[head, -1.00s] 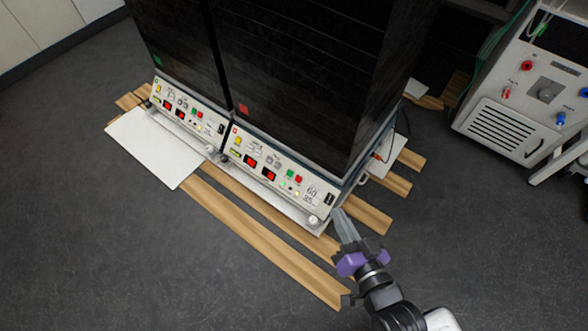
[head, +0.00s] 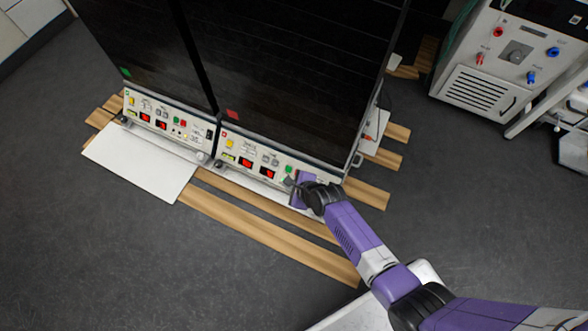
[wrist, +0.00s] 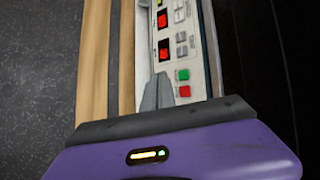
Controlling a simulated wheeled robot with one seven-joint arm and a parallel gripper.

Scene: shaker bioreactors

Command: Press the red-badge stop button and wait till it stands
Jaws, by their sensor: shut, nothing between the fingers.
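The red-badge shaker is the right one of two dark cabinets; its red badge (head: 232,113) is low on the dark front. Its pale control panel (head: 254,151) has red displays, a yellow switch and a green button (head: 289,169). In the wrist view the green button (wrist: 184,74) sits beside a red button (wrist: 184,91), near the finger tips. My gripper (head: 291,183) is shut and empty at the right part of this panel, hiding part of it in the head view. In the wrist view my gripper (wrist: 161,80) overlaps the panel edge. I cannot tell whether it touches anything.
The left shaker has a green badge (head: 125,71) and a similar panel (head: 165,127). A white plate (head: 140,163) and wooden strips (head: 270,238) lie on the floor in front. A white instrument unit (head: 492,75) stands at the right.

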